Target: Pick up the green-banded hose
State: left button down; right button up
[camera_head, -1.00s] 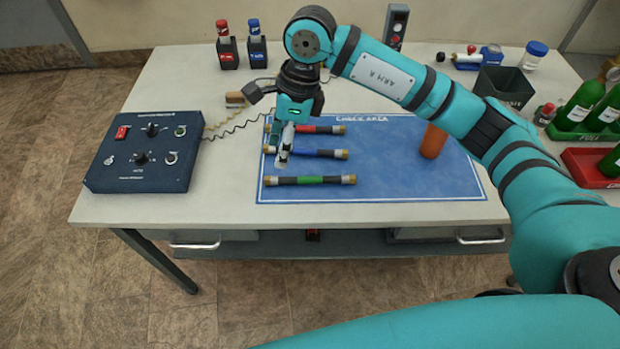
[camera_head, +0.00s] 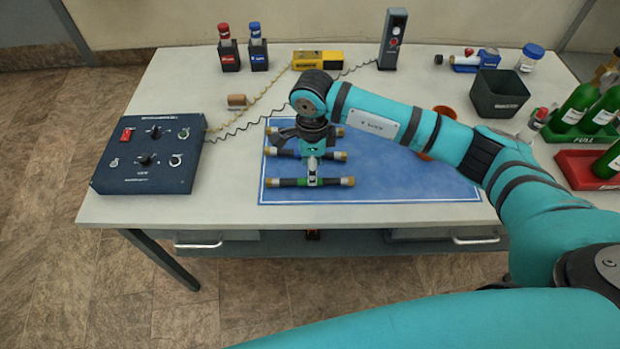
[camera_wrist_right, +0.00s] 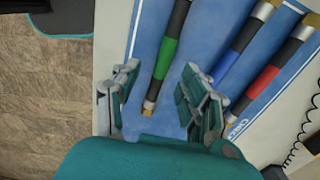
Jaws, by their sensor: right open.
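The green-banded hose (camera_head: 334,182) lies level on the blue mat, nearest its front edge. It is dark with a green middle band and tan ends. My right gripper (camera_head: 312,180) points down over its middle and covers part of the band. In the right wrist view the hose (camera_wrist_right: 167,52) runs between the two spread fingers of the gripper (camera_wrist_right: 160,72), with a gap on each side. The gripper is open and empty. Whether the fingertips reach down beside the hose is hard to tell. My left gripper is out of view.
The blue-banded hose (camera_wrist_right: 229,62) and red-banded hose (camera_wrist_right: 265,79) lie parallel behind it, partly hidden by my arm in the head view. A dark blue control box (camera_head: 147,165) stands to the left. The mat (camera_head: 410,185) is clear at front right.

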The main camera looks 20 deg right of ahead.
jog(key=f, duration=0.1)
jog(key=f+p, duration=0.1)
jog(key=f, duration=0.2)
jog(key=shift+w+a+f+p, duration=0.15)
jog(key=shift+w+f+p, duration=0.05)
jog(key=shift+w+p, duration=0.1)
jog(key=shift+f, duration=0.45)
grip_shut()
